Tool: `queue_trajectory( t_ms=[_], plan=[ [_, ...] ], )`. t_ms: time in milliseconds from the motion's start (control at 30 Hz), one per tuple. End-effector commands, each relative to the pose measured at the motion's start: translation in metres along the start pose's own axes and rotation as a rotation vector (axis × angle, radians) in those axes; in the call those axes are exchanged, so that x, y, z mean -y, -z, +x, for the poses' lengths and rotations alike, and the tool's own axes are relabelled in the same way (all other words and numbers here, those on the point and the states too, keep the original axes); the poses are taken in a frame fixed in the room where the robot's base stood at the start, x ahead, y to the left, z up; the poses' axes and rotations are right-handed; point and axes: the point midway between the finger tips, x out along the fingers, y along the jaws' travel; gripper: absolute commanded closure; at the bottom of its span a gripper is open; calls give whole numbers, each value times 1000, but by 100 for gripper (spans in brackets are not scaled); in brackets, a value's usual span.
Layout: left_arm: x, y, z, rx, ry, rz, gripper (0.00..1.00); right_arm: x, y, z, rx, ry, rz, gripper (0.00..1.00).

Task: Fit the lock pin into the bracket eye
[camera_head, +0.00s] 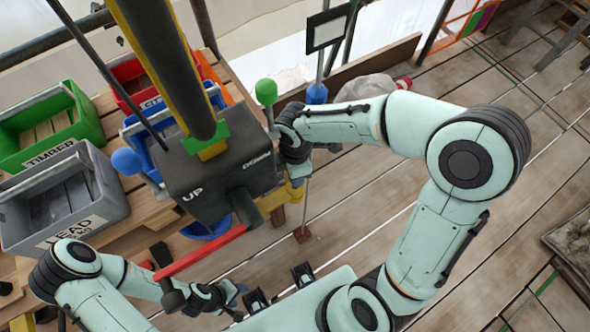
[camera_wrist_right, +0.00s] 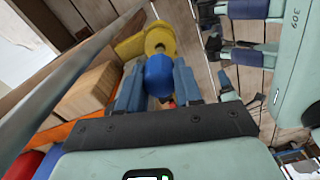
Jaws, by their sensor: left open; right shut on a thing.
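My right gripper (camera_wrist_right: 159,88) is shut on a blue ball-shaped knob, which I take to be the head of the lock pin (camera_wrist_right: 159,72). The pin's shaft is hidden behind the knob. The yellow bracket (camera_wrist_right: 135,46) lies just beyond the knob, with a round yellow part behind it. Whether the pin is in the eye cannot be told. In the head view the yellow bracket (camera_head: 295,191) shows beside the dark control box, and my right wrist covers the right gripper and pin. My left gripper (camera_head: 236,301) is open and empty at the lower left, below the red bar.
The dark box marked UP and DOWN (camera_head: 215,180) carries a red bar (camera_head: 200,252) and levers with blue (camera_head: 127,162) and green (camera_head: 266,92) knobs. Green (camera_head: 85,105) and grey (camera_head: 98,208) bins stand at the left. Plank floor on the right is mostly clear.

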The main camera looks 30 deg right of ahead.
Motion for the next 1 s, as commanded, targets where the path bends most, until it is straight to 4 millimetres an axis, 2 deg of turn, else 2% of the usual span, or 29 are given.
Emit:
queue_trajectory(
  t_ms=[1000],
  plan=[
    [9,-5,20,9,3,-3,50,0,0,25,0,0,0,100]
  ],
)
